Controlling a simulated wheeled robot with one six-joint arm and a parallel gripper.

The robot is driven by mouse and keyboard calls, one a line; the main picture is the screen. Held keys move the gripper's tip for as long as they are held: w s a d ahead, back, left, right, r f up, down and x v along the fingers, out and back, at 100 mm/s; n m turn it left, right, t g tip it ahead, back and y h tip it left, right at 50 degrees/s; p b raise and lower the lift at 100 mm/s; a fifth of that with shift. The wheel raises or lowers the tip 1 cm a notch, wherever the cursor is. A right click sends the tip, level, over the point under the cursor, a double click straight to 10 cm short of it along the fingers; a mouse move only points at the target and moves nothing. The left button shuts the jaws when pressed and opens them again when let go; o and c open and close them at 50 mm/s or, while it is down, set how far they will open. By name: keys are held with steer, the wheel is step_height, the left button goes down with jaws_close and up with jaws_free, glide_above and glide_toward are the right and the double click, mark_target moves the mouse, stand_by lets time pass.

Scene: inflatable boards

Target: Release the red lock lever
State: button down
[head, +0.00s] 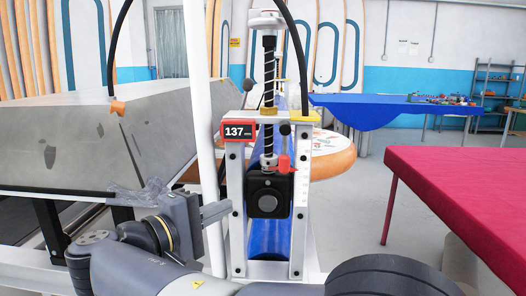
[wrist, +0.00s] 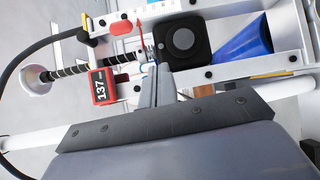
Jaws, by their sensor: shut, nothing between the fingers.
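The red lock lever (head: 284,164) sits on the measuring frame, just above the square black block (head: 268,195) and right of the threaded screw (head: 269,100). In the wrist view the red lever's rounded end (wrist: 122,28) shows beyond the screw, with a thin red strip beside it. My gripper (wrist: 151,68) is shut and empty. Its fingertips are close to the screw and the black block (wrist: 182,40), and apart from the lever's rounded end. In the head view my gripper (head: 222,210) comes in from the left at the frame's left post; its tips are hard to make out.
A red display reading 137 (head: 239,132) is fixed at the frame's upper left. A white upright pole (head: 203,130) stands left of the frame. A grey slab (head: 90,145) lies at left, a red-covered table (head: 470,195) at right. Black hoses arch above.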

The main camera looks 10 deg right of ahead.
mark_target(285, 148)
step_height(285, 148, up, 5)
steer(key=s+a+p, duration=0.1)
steer(key=a, duration=0.1)
steer(key=shift+a+r+m+t+h, duration=0.2)
steer(key=shift+m+t+h, duration=0.1)
steer(key=shift+m, duration=0.1)
steer(key=s+d+x, duration=0.1)
steer(key=s+x, duration=0.1)
steer(key=x, duration=1)
steer(key=shift+d, duration=0.65)
steer(key=shift+f, duration=0.1)
